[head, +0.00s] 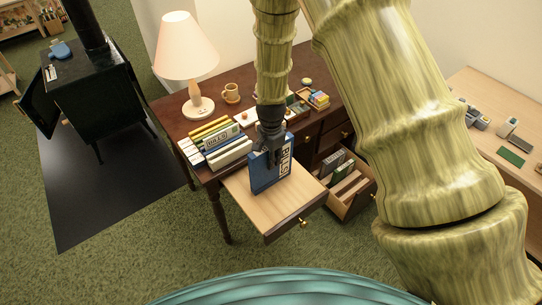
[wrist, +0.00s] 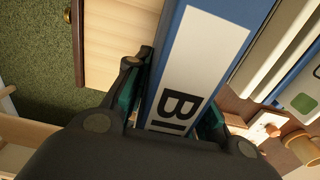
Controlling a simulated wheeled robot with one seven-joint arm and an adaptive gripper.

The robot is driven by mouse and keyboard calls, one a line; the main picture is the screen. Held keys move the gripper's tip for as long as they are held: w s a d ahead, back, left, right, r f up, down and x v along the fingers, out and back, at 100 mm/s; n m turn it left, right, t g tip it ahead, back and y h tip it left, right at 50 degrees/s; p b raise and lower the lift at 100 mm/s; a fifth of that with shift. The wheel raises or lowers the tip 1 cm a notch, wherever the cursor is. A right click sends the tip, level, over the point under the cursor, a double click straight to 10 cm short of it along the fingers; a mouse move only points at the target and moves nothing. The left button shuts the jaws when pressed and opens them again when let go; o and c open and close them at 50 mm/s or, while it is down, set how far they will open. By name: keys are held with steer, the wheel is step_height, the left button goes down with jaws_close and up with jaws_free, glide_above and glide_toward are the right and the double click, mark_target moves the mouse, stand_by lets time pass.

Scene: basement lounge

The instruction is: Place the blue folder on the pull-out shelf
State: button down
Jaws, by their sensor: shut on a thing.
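The blue folder (head: 262,177) has a white label with dark letters on its spine. My gripper (head: 270,150) is shut on the folder near its top, and the folder stands roughly upright over the pull-out shelf (head: 243,206). I cannot tell whether its lower edge touches the shelf. In the wrist view, the fingers (wrist: 175,100) sit on both sides of the blue folder (wrist: 176,45), and the pale shelf (wrist: 115,40) lies behind it. The shelf is light wood with a dark front and is pulled out from the dark desk.
A row of binders (head: 217,142) stands on the desk left of my gripper, near a lamp (head: 190,60) and a mug (head: 231,93). An open drawer (head: 346,185) with files is right of the shelf. The shelf's front part is bare. A black stove (head: 95,95) stands at left.

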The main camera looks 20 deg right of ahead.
steer(key=c, duration=1.2)
jaws_free()
steer(key=shift+f, duration=0.1)
steer(key=shift+r+b, duration=1.6)
steer(key=shift+r, duration=4.55)
